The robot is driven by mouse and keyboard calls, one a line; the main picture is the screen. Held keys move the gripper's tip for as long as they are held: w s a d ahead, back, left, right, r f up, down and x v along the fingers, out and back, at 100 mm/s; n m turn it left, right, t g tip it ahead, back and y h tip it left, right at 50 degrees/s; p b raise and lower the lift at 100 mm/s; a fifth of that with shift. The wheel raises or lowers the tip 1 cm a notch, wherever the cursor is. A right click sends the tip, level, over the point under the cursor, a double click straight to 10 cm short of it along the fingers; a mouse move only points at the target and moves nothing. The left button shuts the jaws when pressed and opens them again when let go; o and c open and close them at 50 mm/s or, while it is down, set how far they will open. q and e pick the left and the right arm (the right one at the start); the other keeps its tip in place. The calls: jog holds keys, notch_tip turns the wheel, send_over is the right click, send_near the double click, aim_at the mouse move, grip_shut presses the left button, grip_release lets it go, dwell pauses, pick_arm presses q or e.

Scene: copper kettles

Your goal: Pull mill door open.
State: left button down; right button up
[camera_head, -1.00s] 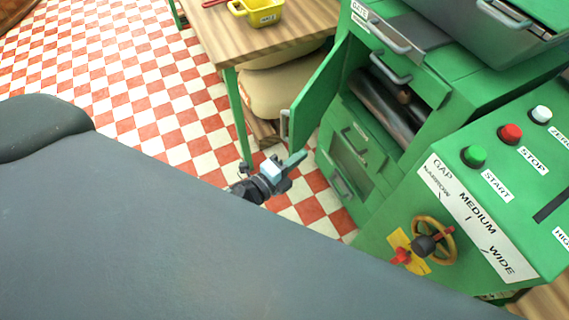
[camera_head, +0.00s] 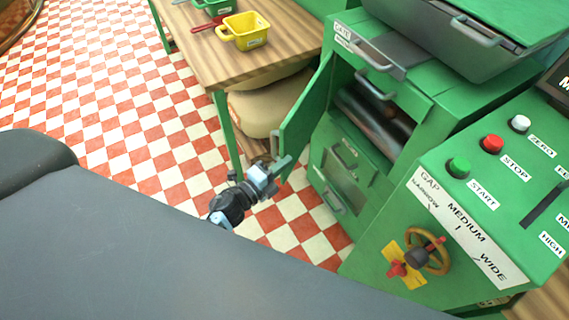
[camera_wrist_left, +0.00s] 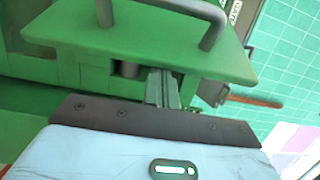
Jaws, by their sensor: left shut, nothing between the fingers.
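The green mill door (camera_head: 306,112) stands swung out from the mill (camera_head: 410,100), leaving an opening with dark rollers (camera_head: 372,118) inside. Its grey handle (camera_head: 274,146) is on the outer face near the free edge. My left gripper (camera_head: 283,163) is beside the lower free end of the door. In the left wrist view, its closed fingers (camera_wrist_left: 162,88) point at the green door panel (camera_wrist_left: 130,35), with the grey handle (camera_wrist_left: 205,20) above them. The fingers are not around the handle, and I cannot tell whether they touch the door. My right gripper is not in view.
A wooden table (camera_head: 205,60) with a yellow container (camera_head: 243,31) stands left of the door, with a sack (camera_head: 265,105) under it. The control panel (camera_head: 490,180) and handwheel (camera_head: 425,252) are at the right. The checkered floor (camera_head: 110,110) is clear at left.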

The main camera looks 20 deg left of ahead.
pick_arm(q)
jog(key=w+a+m+g+h+b, duration=0.1)
jog(key=a+b, duration=0.3)
jog(key=a, duration=0.4)
jog(key=w+a+m+g+h+b, duration=0.2)
jog(key=w+a+m+h+b, duration=0.1)
jog(key=a, duration=0.6)
jog(key=shift+w+a+h+b, duration=0.3)
jog(key=shift+w+h+b, duration=0.25)
jog(key=shift+b, duration=0.25)
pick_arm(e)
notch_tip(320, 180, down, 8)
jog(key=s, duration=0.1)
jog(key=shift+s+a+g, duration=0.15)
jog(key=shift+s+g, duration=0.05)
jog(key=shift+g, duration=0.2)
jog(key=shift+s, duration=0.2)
pick_arm(q)
jog(key=shift+s+d, duration=0.15)
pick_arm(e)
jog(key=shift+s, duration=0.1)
